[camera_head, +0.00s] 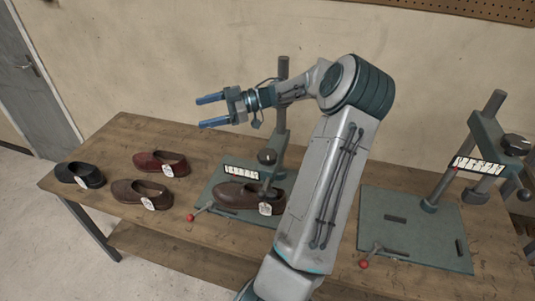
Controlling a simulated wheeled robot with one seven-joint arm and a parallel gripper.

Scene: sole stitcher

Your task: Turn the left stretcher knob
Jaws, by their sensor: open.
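The left stretcher (206,196) is a green-grey plate with an upright post on the bench, partly hidden behind my arm. A dark round knob (267,156) shows on it, just left of my arm. A red-tipped lever (192,216) sits at the plate's front left corner. A brown shoe (238,196) with a white tag lies on the plate under the knob. My gripper (206,111) is raised above the bench, up and to the left of the knob. Its blue fingers point left, open and empty, touching nothing.
A similar right stretcher (380,222) stands empty to the right of my arm. Black (80,175), red-brown (150,163) and brown (132,190) shoes lie on the bench's left part. A wall is behind the bench (122,129). The space around my gripper looks clear.

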